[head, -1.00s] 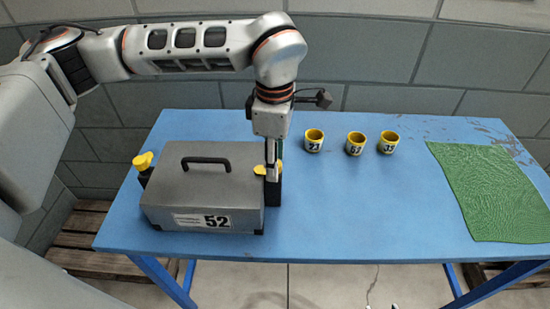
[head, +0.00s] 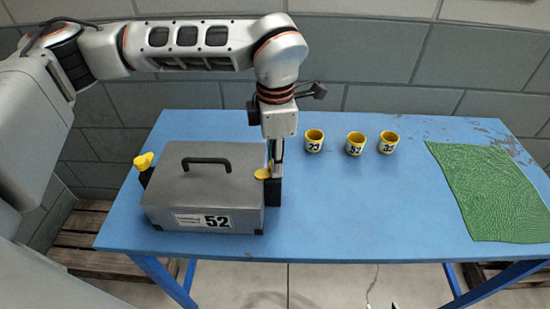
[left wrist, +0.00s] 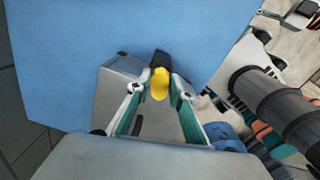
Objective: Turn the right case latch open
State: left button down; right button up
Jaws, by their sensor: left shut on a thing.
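The grey case (head: 228,160) with a black handle (head: 207,161) and a label reading 52 stands on the left part of the table. Its right latch, a yellow knob (head: 262,174) on a black mount, is at the case's right side. My left gripper (head: 273,172) reaches down from above and is shut on this right latch. In the left wrist view the yellow latch (left wrist: 159,84) sits between the fingertips of my left gripper (left wrist: 160,88). The fingers partly hide the latch in the head view. The yellow left latch (head: 144,161) stands at the case's left side. My right gripper is not in view.
Three yellow-rimmed numbered cups (head: 314,141) stand at the middle back of the blue table (head: 350,215). A green mat (head: 490,190) lies at the right end. The table between case and mat is clear in front of the cups. A block wall stands behind.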

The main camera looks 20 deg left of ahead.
pick_arm(q)
jog(key=n, duration=0.3)
jog(key=shift+n, duration=0.3)
jog(key=n, duration=0.3)
jog(key=shift+n, duration=0.3)
jog(key=n, duration=0.6)
jog(key=shift+r, duration=0.1)
jog(key=shift+w+n, duration=0.1)
jog(key=shift+n, duration=0.3)
jog(key=c, duration=1.8)
grip_release()
notch_tip(320, 180, up, 12)
jog(key=shift+d, duration=0.15)
